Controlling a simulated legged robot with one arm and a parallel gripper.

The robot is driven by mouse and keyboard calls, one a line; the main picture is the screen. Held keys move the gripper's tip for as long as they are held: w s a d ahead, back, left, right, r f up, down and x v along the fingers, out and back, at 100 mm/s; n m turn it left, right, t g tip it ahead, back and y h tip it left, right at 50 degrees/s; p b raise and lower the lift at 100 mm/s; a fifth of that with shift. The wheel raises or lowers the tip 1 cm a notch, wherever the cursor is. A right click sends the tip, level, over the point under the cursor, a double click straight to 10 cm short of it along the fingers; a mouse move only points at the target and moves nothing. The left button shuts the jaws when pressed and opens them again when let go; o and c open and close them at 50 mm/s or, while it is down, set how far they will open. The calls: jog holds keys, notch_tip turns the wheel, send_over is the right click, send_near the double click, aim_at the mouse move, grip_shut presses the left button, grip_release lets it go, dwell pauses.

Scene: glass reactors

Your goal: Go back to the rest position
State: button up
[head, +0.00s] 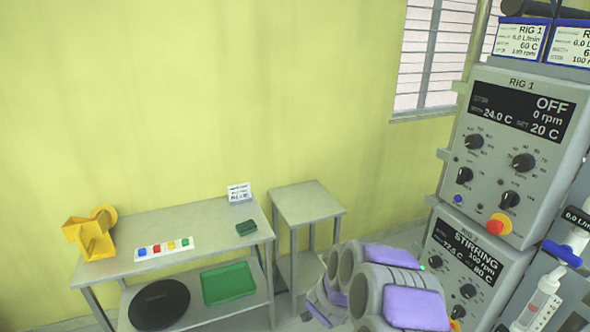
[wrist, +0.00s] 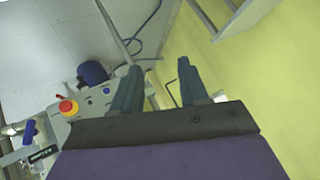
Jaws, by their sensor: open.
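My gripper (wrist: 158,80) shows in the wrist view with its two dark fingers spread apart and nothing between them. The fingers point toward the floor and the yellow wall. In the head view, my arm with purple pads shows at the lower middle right, in front of the rig, and the gripper's fingers cannot be made out there.
Rig 1's control panel (head: 540,95) reads OFF, with a red knob (head: 499,224) below; a stirring panel (head: 470,262) is lower. A metal table (head: 180,226) at left holds a yellow object (head: 92,236) and coloured blocks. A small table (head: 307,203) stands beside it, bare.

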jog(key=s+a+r+n+g+y, duration=0.1)
jog(key=s+a+r+n+y, duration=0.35)
jog(key=a+r, duration=0.5)
jog(key=s+a+r+n+g+y, duration=0.1)
jog(key=s+r, duration=0.2)
jog(key=s, duration=0.3)
jog(key=s+r+n+g+y, duration=0.2)
jog(key=s+r, duration=0.2)
jog(key=s, duration=0.2)
jog(key=s+d+r+n+g+h, duration=0.1)
jog(key=s+d+g, duration=0.1)
jog(key=s, duration=0.8)
jog(key=s+d+r+n+g+h+b, duration=0.1)
jog(key=s+d, duration=0.4)
jog(key=s, duration=0.5)
jog(key=s+d+r+n+g+h, duration=0.1)
jog(key=s+d+r+g+h, duration=0.1)
jog(key=s, duration=0.9)
jog(key=shift+d+r+g+b, duration=0.3)
jog(key=shift+d+r+g, duration=0.4)
jog(key=shift+d, duration=0.55)
jog(key=shift+f, duration=0.1)
